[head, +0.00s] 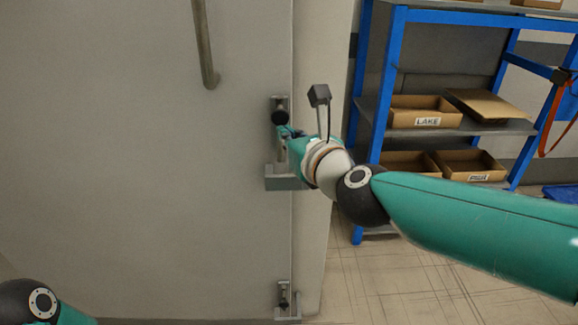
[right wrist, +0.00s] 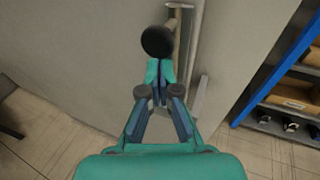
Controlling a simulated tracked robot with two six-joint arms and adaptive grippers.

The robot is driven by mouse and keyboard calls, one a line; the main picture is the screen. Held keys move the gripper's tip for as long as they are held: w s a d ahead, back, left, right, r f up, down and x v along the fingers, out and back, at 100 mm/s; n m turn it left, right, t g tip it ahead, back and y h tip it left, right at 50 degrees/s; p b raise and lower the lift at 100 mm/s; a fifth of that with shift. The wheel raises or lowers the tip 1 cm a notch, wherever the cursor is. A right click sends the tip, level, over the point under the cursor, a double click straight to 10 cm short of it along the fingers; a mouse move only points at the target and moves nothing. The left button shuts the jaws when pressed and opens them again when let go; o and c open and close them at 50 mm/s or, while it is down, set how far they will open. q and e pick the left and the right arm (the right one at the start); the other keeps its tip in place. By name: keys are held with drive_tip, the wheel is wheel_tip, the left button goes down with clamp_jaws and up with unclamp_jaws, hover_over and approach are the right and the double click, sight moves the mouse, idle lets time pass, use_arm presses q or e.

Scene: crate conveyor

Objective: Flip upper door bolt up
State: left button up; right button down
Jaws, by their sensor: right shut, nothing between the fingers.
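The upper door bolt (head: 280,101) is a metal fitting with a round black knob (head: 280,117), near the right edge of the grey door (head: 150,150). A grey bracket (head: 284,184) sits below it. My right gripper (head: 287,132) is at the bolt, just below the knob. In the right wrist view my right gripper (right wrist: 159,66) is shut and empty, its tips close under the black knob (right wrist: 157,41). I cannot tell whether they touch it. The arm partly hides the bolt's lower part. Of my left arm only a joint shows at lower left; its gripper is out of view.
A second, lower bolt (head: 284,299) is near the door's bottom. A bar handle (head: 204,45) is higher on the door. A blue shelf rack (head: 383,85) with cardboard boxes (head: 425,112) stands to the right. The floor (head: 385,280) before it is clear.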

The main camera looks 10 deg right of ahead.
drive_tip(key=s+d+f+b, duration=0.2)
drive_tip(key=s+d, duration=0.1)
drive_tip(key=s, duration=0.8)
drive_tip(key=shift+f, duration=0.2)
